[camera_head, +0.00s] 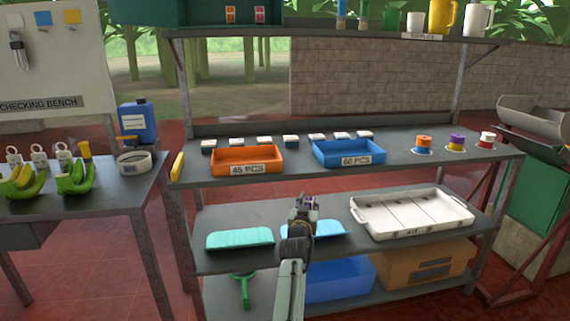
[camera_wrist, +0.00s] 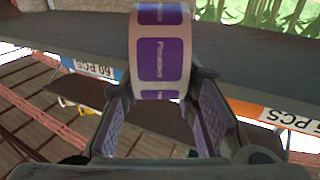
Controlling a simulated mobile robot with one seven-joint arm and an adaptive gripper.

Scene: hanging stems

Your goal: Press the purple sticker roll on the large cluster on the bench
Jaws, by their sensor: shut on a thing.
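My gripper (camera_head: 303,203) is out in front of the rack, above the lower shelf. In the wrist view its fingers (camera_wrist: 160,115) are shut on a sticker roll (camera_wrist: 162,50) with purple labels on a pale strip. The roll sticks up past the fingertips; in the head view only a small purple patch of it shows. Two banana clusters lie on the checking bench (camera_head: 100,195) at far left, well away from my gripper. One cluster (camera_head: 22,185) is yellow-green and looks the larger; the other (camera_head: 76,180) is greener. Neither shows in the wrist view.
Orange (camera_head: 424,143), purple-topped (camera_head: 457,141) and red-topped (camera_head: 487,140) pieces stand on the rack's right end. An orange tray (camera_head: 247,160) and blue tray (camera_head: 348,152) sit there too.

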